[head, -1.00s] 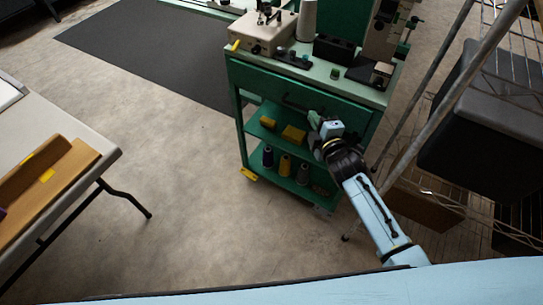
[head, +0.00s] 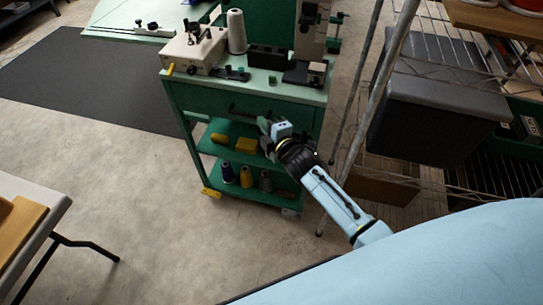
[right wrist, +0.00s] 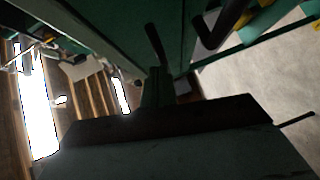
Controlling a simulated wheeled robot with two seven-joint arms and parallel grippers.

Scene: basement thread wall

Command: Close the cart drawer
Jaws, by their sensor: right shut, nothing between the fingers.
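The green cart drawer (head: 205,99) is the front panel just under the cart's pale top in the head view. Its dark handle (head: 244,112) runs across the front. I cannot tell how far the drawer stands out. My right gripper (head: 266,128) is shut and empty, at the right part of the drawer front near the handle's right end. Whether it touches the front is unclear. In the right wrist view the fingers (right wrist: 155,88) point at a dark green face, with a dark bar (right wrist: 222,25) beside them. My left gripper is not in view.
The cart top (head: 262,85) carries a cream machine (head: 193,52), a thread cone (head: 237,32) and dark boxes. Spools stand on the lower shelf (head: 285,192). A wire rack with a dark bin (head: 430,110) is close on the right. A table (head: 40,195) is at left; floor between is clear.

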